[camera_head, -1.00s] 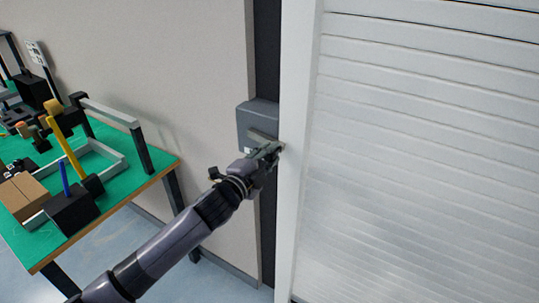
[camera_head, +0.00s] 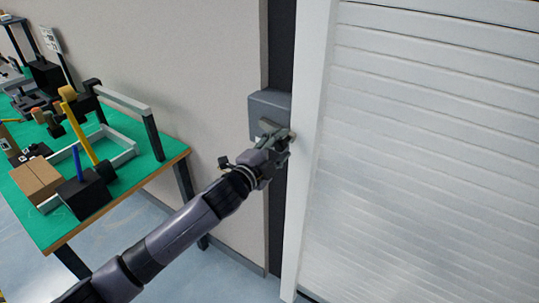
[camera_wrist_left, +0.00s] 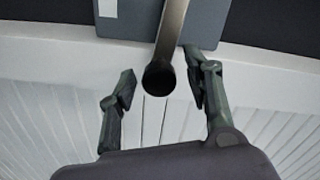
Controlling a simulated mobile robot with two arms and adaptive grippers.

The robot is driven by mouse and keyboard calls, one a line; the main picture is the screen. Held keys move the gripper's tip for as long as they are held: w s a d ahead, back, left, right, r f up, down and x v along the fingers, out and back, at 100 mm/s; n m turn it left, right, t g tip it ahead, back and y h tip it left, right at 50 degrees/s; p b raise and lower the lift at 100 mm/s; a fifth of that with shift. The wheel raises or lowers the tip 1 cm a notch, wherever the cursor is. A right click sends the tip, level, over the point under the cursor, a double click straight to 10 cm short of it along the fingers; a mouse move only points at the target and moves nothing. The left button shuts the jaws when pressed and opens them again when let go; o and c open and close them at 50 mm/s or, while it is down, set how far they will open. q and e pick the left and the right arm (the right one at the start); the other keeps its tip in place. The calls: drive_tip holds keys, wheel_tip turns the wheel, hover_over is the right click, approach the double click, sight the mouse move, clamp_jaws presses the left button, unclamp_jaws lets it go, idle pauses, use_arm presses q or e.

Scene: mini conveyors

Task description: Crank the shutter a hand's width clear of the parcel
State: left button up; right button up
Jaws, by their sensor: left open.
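The white slatted shutter (camera_head: 430,140) fills the right of the head view, beside a pale upright frame (camera_head: 310,130). Its lower edge is out of view. Left of the frame, a grey crank box (camera_head: 262,104) sits on the wall. In the left wrist view, a metal crank arm (camera_wrist_left: 172,32) reaches from the box and ends in a dark round knob (camera_wrist_left: 158,78). My left gripper (camera_head: 279,139) is at the crank. Its fingers (camera_wrist_left: 160,92) stand open, one on each side of the knob, with gaps showing. No parcel shows at the shutter. My right gripper is out of view.
A green-topped bench (camera_head: 140,168) stands at the left with a brown carton (camera_head: 36,180), a dark block with a blue rod (camera_head: 77,165), a yellow lever (camera_head: 78,125) and a grey frame. Bare floor (camera_head: 150,225) lies between bench and wall.

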use_arm(q)
drive_tip(key=v, duration=1.1)
drive_tip(key=shift+s+a, duration=0.15)
drive_tip(key=shift+s, duration=0.1)
drive_tip(key=shift+f, duration=0.1)
